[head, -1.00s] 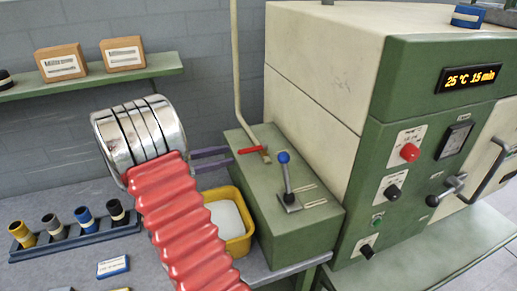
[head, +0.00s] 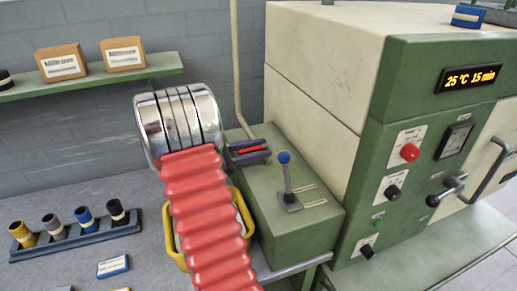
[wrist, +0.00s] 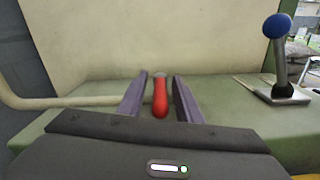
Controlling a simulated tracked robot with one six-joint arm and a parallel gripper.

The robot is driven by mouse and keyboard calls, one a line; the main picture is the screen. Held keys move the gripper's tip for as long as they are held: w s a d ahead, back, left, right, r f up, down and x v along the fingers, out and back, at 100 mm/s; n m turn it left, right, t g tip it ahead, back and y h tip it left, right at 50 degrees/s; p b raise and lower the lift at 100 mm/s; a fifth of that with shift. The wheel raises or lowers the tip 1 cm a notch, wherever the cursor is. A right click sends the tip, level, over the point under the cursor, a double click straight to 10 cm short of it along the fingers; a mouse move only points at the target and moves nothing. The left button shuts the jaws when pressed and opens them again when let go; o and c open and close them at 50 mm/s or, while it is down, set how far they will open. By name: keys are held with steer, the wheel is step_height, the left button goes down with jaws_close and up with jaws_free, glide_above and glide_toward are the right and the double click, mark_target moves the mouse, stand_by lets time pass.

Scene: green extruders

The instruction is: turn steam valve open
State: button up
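The steam valve's red handle (head: 254,149) sits at the foot of a cream pipe (head: 236,70), on top of the green box (head: 280,180). My gripper (head: 249,152) is at the handle, with its dark purple fingers on either side of it. In the wrist view the red handle (wrist: 160,98) points toward my gripper (wrist: 159,98) and lies between the two fingers. A gap shows on each side, so the fingers are open and not clamped on it. In the head view the fingers partly hide the handle.
A blue-knobbed lever (head: 287,176) stands on the green box just right of the handle; it also shows in the wrist view (wrist: 280,55). The large cream and green machine (head: 330,70) rises close behind. A yellow tub (head: 243,212) is below my arm.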

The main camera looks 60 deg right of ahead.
jaws_close()
stand_by(0.3)
stand_by(0.4)
